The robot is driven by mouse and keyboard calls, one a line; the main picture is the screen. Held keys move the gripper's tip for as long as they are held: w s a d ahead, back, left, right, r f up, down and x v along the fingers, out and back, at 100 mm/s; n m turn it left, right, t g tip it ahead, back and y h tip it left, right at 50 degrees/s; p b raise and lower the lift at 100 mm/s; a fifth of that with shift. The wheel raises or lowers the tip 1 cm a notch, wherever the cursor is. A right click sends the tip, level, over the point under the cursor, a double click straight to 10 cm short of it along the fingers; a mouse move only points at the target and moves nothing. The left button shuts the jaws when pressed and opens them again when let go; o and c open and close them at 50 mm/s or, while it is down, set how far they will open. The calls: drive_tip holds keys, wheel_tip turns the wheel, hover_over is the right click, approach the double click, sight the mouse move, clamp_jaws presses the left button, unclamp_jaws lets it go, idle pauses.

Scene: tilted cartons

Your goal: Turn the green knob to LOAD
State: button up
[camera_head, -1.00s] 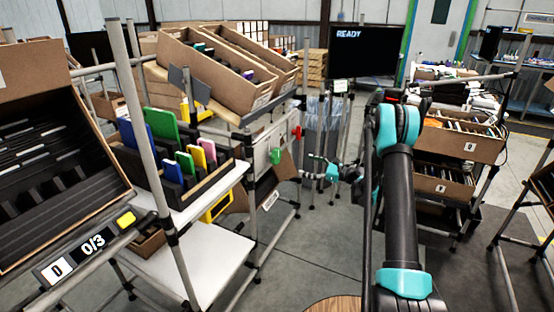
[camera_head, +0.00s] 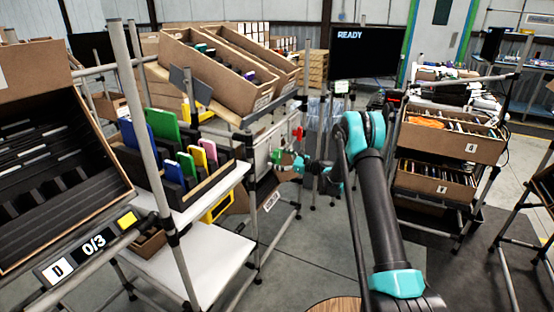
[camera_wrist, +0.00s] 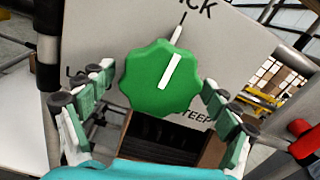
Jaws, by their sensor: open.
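The green knob (camera_wrist: 158,85) is lobed and fills the middle of the wrist view, on a white panel (camera_wrist: 108,30). Its white pointer line tilts up and slightly right, toward a black tick below lettering ending in "CK". An "L" shows at the panel's left, partly hidden by a finger, and "TEEP" at lower right. My gripper (camera_wrist: 158,112) is open, its green-and-white fingers apart on either side of the knob's lower half. No finger visibly touches it. In the head view the knob (camera_head: 276,157) sits just left of my gripper (camera_head: 297,163).
A red handle (camera_wrist: 305,142) is right of the panel, close to the right finger. A dark carton opening (camera_wrist: 160,138) lies below the knob. In the head view, a rack shelf (camera_head: 205,195) with coloured items is to the left, and a screen (camera_head: 365,52) reads "READY".

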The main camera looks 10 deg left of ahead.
drive_tip(key=c, duration=1.2)
drive_tip(key=shift+o, duration=0.2)
drive_tip(key=shift+n, duration=0.3)
